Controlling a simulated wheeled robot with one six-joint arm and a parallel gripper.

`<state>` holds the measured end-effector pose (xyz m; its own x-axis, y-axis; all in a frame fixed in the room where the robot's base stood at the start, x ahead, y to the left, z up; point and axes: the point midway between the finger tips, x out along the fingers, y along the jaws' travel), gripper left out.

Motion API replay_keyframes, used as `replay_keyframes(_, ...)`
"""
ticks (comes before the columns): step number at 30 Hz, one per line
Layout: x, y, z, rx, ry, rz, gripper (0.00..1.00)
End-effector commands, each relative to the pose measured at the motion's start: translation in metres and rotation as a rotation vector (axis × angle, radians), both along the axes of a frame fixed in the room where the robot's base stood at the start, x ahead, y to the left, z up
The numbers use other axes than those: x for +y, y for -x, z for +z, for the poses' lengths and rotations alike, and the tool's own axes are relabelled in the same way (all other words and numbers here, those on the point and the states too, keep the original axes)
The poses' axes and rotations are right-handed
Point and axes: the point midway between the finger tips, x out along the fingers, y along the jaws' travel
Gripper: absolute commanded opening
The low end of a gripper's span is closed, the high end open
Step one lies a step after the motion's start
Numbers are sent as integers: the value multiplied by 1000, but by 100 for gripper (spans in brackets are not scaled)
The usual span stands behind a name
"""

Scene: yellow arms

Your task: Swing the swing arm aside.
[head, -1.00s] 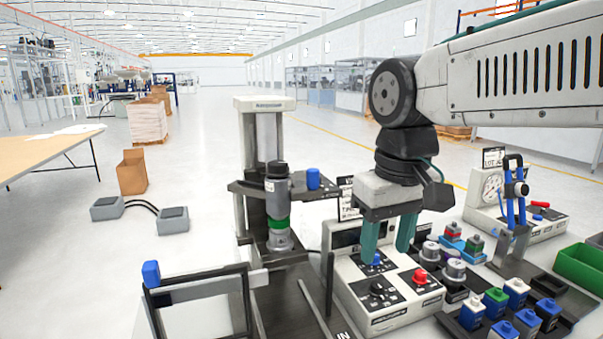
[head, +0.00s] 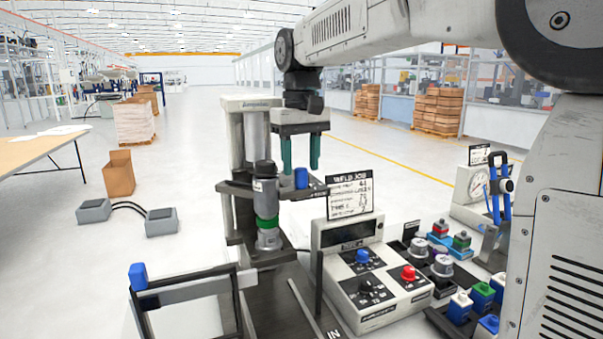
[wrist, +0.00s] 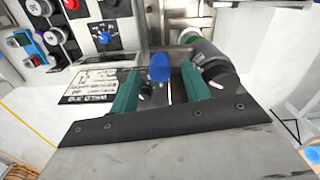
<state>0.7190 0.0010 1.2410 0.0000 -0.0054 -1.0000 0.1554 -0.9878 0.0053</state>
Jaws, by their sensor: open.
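The swing arm (head: 236,188) looks like a dark horizontal bar on the grey column, with a blue knob (head: 301,178) standing upright near its right end. A grey cylinder with a green band (head: 267,210) stands just left of the knob. My gripper (head: 301,168) is open and empty, pointing down with its teal fingertips just above the blue knob. In the wrist view the blue knob (wrist: 159,67) shows between the two fingers, apart from both. The cylinder's dark end (wrist: 221,80) is close beyond the right finger there.
A control box (head: 370,270) with blue and red buttons and a printed job card (head: 349,195) stand right of the column. A dark frame with a second blue knob (head: 138,277) is at front left. Open floor lies behind the column.

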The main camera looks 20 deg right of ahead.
Motion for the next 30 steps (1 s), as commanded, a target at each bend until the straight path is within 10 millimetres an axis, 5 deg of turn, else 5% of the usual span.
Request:
replay_keyframes(6,0,0,-25,0,0,0,47)
replay_keyframes(16,0,0,-30,0,0,0,47)
replay_keyframes(21,0,0,-30,-1,0,0,2)
replay_keyframes(30,-8,-3,-30,-1,0,-33,0)
